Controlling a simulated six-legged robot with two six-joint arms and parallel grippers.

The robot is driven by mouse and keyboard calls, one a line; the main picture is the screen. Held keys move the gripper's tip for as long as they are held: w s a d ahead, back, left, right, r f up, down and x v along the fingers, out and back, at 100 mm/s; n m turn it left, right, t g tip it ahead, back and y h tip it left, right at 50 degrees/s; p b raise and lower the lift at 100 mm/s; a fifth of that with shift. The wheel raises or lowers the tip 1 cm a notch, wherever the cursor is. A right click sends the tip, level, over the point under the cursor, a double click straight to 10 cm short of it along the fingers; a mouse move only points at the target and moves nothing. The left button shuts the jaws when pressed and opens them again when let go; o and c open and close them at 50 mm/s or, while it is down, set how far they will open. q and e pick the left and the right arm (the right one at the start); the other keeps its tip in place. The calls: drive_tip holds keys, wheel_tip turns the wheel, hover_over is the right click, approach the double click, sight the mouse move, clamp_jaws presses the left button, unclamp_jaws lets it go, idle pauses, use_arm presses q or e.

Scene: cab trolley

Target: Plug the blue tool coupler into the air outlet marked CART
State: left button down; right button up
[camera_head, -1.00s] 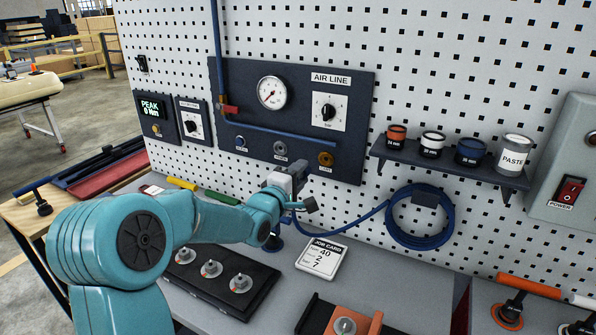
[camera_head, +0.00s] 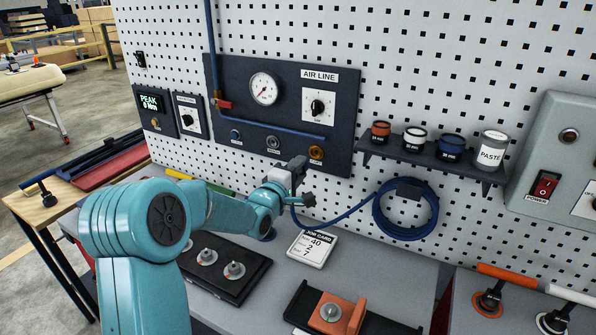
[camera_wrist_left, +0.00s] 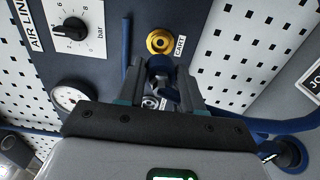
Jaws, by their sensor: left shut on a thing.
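The air outlet marked CART (camera_head: 316,152) is the brass one, rightmost of three on the dark AIR LINE panel. In the left wrist view the brass CART outlet (camera_wrist_left: 160,41) shows with its label beside it. My left gripper (camera_head: 297,168) is just below and left of that outlet. In the left wrist view its fingers (camera_wrist_left: 162,85) are shut on the blue tool coupler (camera_wrist_left: 158,66). The coupler is just short of the outlet in that view, with a small gap seeming to remain. In the head view the gripper mostly hides the coupler. My right gripper is out of view.
A blue hose (camera_head: 345,217) runs from the gripper to a coil (camera_head: 376,212) on the pegboard. A shelf (camera_head: 430,168) with several cans juts out at the right. A job card (camera_head: 312,248) and a dark socket tray (camera_head: 225,282) lie on the bench below.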

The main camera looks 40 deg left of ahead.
use_arm(q)
drive_tip(key=p+x, duration=0.1)
drive_tip(key=x, duration=0.1)
drive_tip(key=shift+w+r, duration=0.15)
drive_tip(key=shift+w, duration=0.15)
drive_tip(key=shift+p+x, duration=0.7)
drive_tip(key=shift+x, duration=0.45)
drive_tip(key=shift+b, duration=0.5)
idle(0.4)
drive_tip(key=shift+b, duration=0.45)
drive_tip(key=shift+f, duration=0.2)
idle(0.4)
drive_tip(key=shift+b, duration=0.45)
